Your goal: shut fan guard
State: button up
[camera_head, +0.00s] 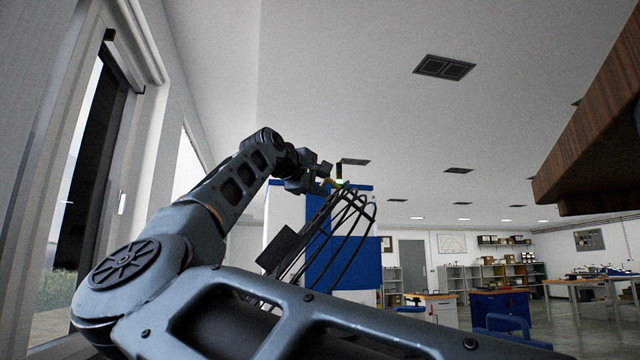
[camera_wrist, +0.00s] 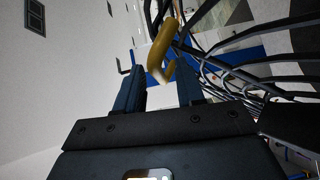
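The fan guard (camera_head: 318,222) is a cage of curved dark wires in the middle of the head view, in front of a blue and white panel. In the wrist view its wires (camera_wrist: 232,42) spread over the upper right. A yellow hooked piece (camera_wrist: 162,48) hangs by the wires; in the head view it is a small spot at the guard's top (camera_head: 337,184). My gripper (camera_head: 328,178) is at the guard's top. In the wrist view its two fingers (camera_wrist: 160,82) are apart, with the yellow piece's lower end at the gap. Contact cannot be told.
A dark flat block (camera_head: 281,248) is at the guard's lower left. A blue panel (camera_head: 350,262) stands behind the guard. A wooden overhang (camera_head: 590,150) juts in at upper right. A window wall (camera_head: 85,150) is close on the left. Benches (camera_head: 500,305) and shelves stand far back right.

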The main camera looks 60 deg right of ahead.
grip_shut()
dwell(0.3)
dwell(0.3)
